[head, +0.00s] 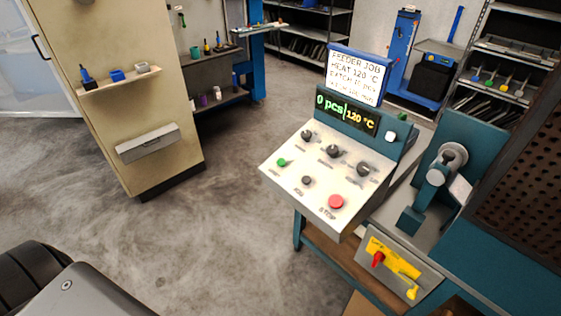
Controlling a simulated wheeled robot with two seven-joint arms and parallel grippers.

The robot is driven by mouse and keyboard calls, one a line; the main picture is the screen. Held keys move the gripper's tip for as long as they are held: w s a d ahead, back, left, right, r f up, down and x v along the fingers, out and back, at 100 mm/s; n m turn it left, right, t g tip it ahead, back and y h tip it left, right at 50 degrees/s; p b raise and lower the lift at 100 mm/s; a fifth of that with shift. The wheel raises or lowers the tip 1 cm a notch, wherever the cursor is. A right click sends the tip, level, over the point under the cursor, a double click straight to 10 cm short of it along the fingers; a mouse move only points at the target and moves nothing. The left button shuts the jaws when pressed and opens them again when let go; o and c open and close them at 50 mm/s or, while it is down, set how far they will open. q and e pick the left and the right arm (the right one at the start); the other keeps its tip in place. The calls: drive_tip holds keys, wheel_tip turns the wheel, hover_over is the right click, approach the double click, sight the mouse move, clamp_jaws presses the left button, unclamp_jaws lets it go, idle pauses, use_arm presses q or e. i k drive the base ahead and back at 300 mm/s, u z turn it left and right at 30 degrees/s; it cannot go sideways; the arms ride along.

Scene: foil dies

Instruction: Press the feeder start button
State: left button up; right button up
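A sloped cream control panel (285,149) stands right of the middle. A small green button (282,162) sits at its left front, with a label too small to read surely. A black button (306,180) and a large red button (335,201), which seems labelled STOP, sit to its right. Three dark knobs (334,151) are in a row above. The display (347,115) reads 0 pcs and 120 °C. A white sign (356,77) above it reads FEEDER JOB, HEAT 120 °C and a batch line, partly unclear. Neither gripper is in view.
A teal machine (467,147) with a grey round part stands right of the panel. A grey plate (421,265) with a red knob and yellow parts is below. A beige cabinet (125,102) stands at the left. The floor (220,235) between is clear.

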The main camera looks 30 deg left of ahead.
sight(282, 162)
drive_tip(key=z, duration=1.55)
drive_tip(key=k, duration=0.9)
drive_tip(key=u, duration=0.8)
drive_tip(key=i, duration=0.5)
